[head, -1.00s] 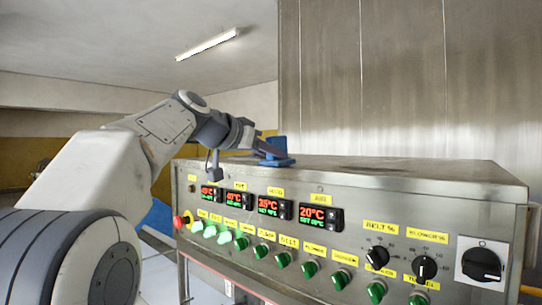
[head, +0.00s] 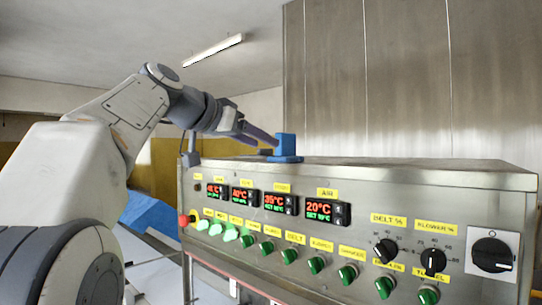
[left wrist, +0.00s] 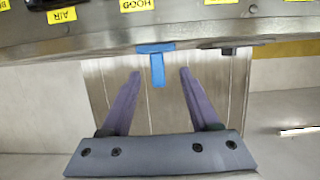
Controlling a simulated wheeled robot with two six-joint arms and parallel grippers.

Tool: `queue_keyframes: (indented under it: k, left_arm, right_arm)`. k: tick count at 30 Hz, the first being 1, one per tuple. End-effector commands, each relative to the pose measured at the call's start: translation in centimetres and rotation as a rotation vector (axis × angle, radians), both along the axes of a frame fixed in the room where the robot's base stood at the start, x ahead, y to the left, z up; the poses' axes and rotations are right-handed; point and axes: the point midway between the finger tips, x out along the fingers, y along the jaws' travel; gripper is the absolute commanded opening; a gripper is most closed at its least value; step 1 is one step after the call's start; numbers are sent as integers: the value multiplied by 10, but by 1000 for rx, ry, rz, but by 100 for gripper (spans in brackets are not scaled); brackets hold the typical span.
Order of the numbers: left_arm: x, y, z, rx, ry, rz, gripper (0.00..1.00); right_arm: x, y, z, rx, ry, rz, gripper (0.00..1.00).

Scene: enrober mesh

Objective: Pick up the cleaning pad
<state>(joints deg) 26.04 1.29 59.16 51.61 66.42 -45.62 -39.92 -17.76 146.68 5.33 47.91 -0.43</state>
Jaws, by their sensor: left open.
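The cleaning pad (head: 287,147) is a blue piece with a flat base and an upright part. It stands on the far left part of the machine's top. My left gripper (head: 268,139) is open, just left of the pad, its purple-grey fingers pointing toward it. In the left wrist view, the blue pad (left wrist: 157,66) appears between the two open fingertips (left wrist: 160,73). I cannot tell whether a finger touches it. My right gripper is not in view.
The steel machine (head: 420,172) has a front panel with red displays, green knobs, black dials and a red emergency button (head: 186,220). Its top looks clear right of the pad. A tall steel wall (head: 400,80) rises behind.

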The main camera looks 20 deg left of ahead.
Motion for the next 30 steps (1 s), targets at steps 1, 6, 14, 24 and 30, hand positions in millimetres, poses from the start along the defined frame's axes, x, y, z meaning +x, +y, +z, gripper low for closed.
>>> queue_keyframes:
  k: [1, 6, 14, 24, 30]
  left_arm:
    - [-9, 5, 1, 3, -3, 5, 62]
    - [-29, 14, 8, 1, 1, 4, 62]
    - [-37, 15, 12, 1, 2, -1, 62]
    - [-16, 0, 29, -2, 1, -7, 63]
    - [4, -9, 23, -4, 2, -5, 63]
  right_arm:
    - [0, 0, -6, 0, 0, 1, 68]
    - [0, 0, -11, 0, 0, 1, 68]
    - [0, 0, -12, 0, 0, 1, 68]
    - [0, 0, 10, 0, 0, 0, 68]
    - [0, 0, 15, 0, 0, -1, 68]
